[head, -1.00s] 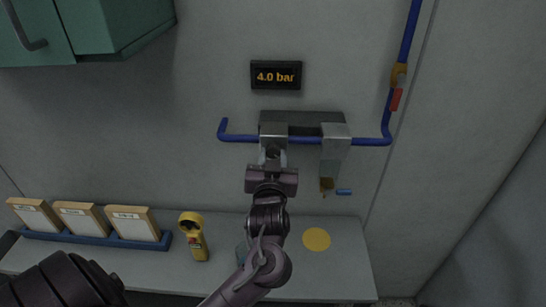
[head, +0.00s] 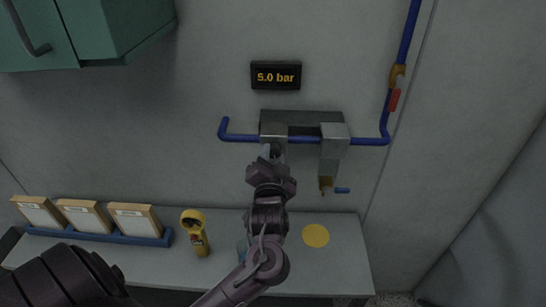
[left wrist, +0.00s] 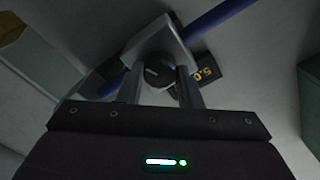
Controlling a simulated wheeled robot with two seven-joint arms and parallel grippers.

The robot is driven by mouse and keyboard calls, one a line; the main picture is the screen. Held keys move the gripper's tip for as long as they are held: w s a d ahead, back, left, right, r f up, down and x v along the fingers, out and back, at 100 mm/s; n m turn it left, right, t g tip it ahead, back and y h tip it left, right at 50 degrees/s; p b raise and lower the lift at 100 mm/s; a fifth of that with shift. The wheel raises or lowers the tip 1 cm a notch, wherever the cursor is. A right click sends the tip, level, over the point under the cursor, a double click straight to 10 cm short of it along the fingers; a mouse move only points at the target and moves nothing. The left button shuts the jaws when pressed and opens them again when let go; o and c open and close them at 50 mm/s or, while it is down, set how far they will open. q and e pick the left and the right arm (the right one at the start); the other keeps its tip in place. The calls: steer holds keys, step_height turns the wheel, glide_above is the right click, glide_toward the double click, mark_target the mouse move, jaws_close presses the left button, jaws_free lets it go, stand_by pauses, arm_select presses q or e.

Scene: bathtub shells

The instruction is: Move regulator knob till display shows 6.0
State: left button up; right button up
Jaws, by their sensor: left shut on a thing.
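The display (head: 276,76) on the wall reads 5.0 bar in the head view. It also shows, tilted, in the left wrist view (left wrist: 205,73). The regulator (head: 274,133) is a grey block on the blue pipe below the display. Its dark round knob (left wrist: 158,71) sits between my left gripper's fingers in the left wrist view. My left gripper (head: 273,155) is shut on the knob and is rolled to a tilt; it hides the knob in the head view. My right gripper is not in view.
A tap with a blue handle (head: 342,190) hangs to the right of the regulator. A red-handled valve (head: 394,99) is on the blue pipe. The bench holds a yellow handheld device (head: 195,234), boxes in a blue rack (head: 98,236) and a yellow disc (head: 315,236). A green cabinet (head: 120,28) is upper left.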

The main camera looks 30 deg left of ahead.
arm_select(q)
steer(key=shift+m, duration=0.4)
steer(key=o, duration=1)
steer(key=b+v, duration=0.3)
steer(key=v, duration=0.4)
steer(key=shift+s+d, duration=0.25)
steer(key=shift+s, duration=0.1)
